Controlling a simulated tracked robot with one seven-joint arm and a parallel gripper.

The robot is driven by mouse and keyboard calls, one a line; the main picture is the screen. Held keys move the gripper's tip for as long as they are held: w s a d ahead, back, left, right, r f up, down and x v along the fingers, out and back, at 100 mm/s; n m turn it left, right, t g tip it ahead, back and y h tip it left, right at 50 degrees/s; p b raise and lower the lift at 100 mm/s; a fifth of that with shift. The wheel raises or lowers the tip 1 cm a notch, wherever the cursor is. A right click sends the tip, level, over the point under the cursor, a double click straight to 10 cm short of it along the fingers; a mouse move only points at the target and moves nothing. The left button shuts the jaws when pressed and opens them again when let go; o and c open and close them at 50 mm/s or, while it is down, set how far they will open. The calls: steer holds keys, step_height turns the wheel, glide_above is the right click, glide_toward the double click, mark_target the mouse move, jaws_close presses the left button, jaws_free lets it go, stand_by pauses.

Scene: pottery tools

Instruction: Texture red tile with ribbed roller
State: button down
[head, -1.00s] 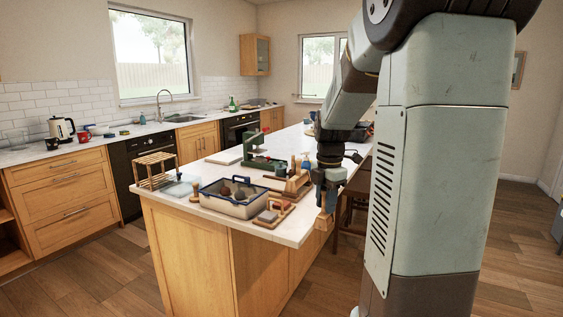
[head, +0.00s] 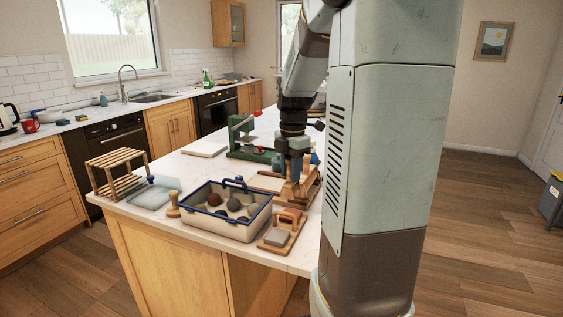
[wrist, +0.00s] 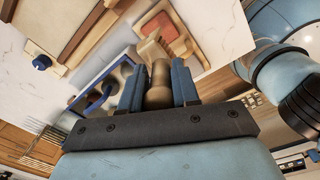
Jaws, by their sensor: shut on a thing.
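My gripper (head: 295,165) points down over the island, near its right side. In the wrist view my gripper (wrist: 157,88) has its two blue fingers closed around a rounded wooden handle. This seems to be the ribbed roller (wrist: 158,72); a pale, toothed-looking part shows beyond the handle. The red tile (wrist: 162,27) lies in a tan wooden frame beyond the held tool, at the top of the wrist view. I cannot tell whether tool and tile touch. In the head view the tile cannot be made out clearly, and my gripper hides part of the wooden stand (head: 309,188).
A blue-rimmed tray (head: 222,227) with dark lumps stands left of my gripper. A wooden rack (head: 118,172), a stamp (head: 173,205) and a green press (head: 240,140) are further left or behind.

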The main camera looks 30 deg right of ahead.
steer(key=shift+w+d+f, duration=0.2)
steer(key=shift+d, duration=0.05)
step_height(320, 180, down, 4)
steer(key=shift+f, duration=0.65)
steer(key=shift+f, duration=0.55)
stand_by(0.7)
